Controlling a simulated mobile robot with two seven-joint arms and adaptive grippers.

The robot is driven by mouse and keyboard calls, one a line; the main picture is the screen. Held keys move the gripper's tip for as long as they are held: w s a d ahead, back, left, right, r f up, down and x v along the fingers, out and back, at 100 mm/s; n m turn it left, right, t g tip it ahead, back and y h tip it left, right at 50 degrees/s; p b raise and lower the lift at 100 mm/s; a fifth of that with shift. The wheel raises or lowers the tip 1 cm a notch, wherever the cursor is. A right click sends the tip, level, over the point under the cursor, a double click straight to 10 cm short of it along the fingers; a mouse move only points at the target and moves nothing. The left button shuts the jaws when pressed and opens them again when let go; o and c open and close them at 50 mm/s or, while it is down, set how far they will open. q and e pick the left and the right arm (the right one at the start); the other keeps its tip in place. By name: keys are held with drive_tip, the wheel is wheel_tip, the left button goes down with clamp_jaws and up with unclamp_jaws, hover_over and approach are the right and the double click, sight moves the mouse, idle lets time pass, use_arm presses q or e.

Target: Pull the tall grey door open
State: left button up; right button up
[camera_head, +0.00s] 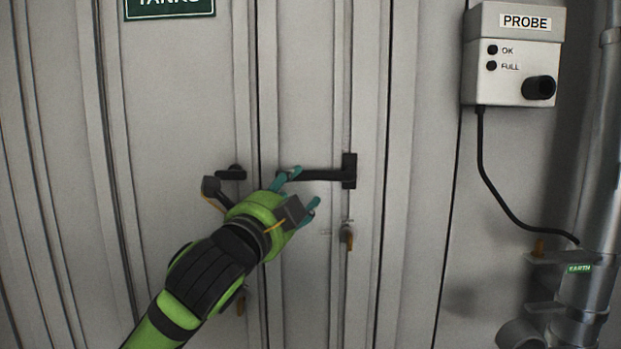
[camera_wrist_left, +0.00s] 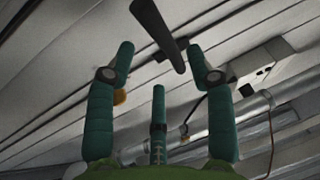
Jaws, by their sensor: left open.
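The tall grey door (camera_head: 305,80) fills the middle of the head view and looks closed. A black lever handle (camera_head: 325,175) runs level from a dark plate on it. My left gripper (camera_head: 305,188) is open in front of the door, its teal fingers by the handle, one over the handle's left part and one below it. In the left wrist view the dark handle (camera_wrist_left: 158,32) shows beyond and between the spread fingertips (camera_wrist_left: 160,50). No grip on it shows; I cannot tell whether a finger touches it. My right gripper is not in view.
A second black handle (camera_head: 231,174) sits left of the seam, partly beside my wrist. A small brass-coloured piece (camera_head: 349,238) hangs below the lever. A PROBE box (camera_head: 513,70) with a black cable and a grey pipe (camera_head: 600,150) stand at right. A green sign (camera_head: 168,8) is at top.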

sight(308, 180)
use_arm(q)
drive_tip(key=shift+w+d+r+p, duration=0.35)
drive_tip(key=shift+w, duration=0.25)
drive_tip(key=shift+w+d+r+p, duration=0.3)
drive_tip(key=shift+w+d+p, duration=0.05)
drive_tip(key=shift+w, duration=0.2)
drive_tip(key=shift+p+x, duration=0.3)
drive_tip(key=shift+x, duration=0.85)
drive_tip(key=shift+w+d+f, duration=0.1)
drive_tip(key=shift+w+f, duration=0.1)
drive_tip(key=shift+w, duration=0.35)
clamp_jaws()
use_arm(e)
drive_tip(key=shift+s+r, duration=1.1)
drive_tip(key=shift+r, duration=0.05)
